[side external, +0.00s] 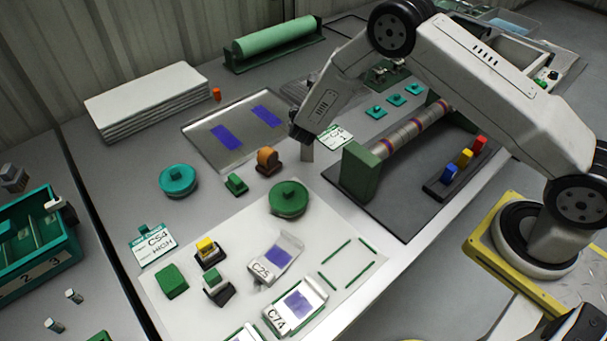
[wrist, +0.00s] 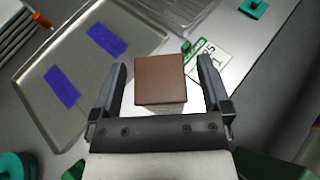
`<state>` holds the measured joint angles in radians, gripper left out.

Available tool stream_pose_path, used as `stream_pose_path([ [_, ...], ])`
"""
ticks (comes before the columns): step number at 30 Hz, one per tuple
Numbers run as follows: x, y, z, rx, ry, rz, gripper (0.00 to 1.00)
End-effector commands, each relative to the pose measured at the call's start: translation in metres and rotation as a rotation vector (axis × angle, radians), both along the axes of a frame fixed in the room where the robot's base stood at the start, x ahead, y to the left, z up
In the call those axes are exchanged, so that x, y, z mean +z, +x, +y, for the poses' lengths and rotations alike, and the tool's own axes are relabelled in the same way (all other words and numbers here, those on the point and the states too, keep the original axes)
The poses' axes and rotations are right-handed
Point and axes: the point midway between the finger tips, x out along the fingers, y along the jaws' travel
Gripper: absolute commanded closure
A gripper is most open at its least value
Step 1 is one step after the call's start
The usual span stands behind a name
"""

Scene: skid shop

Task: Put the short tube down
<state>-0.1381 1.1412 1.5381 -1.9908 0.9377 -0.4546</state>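My gripper (wrist: 163,62) points down with its two dark fingers apart. I cannot tell whether this piece is the short tube.
A metal tray (side external: 205,155) with two purple patches lies left of my gripper. A labelled card (side external: 335,137) is close by on the right. A banded roller (side external: 415,128) rests between green blocks (side external: 360,172). A brown round piece (side external: 267,157) stands nearby.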

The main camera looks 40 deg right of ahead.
Motion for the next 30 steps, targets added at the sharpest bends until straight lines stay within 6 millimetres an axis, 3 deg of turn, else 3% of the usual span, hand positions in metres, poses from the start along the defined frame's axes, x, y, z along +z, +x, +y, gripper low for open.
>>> stream_pose_path([
  [14, 0.005, -0.003, 0.003, 0.001, 0.000, 0.000, 0.02],
  [30, 0.035, -0.052, 0.053, 0.003, 0.000, -0.002, 0.02],
])
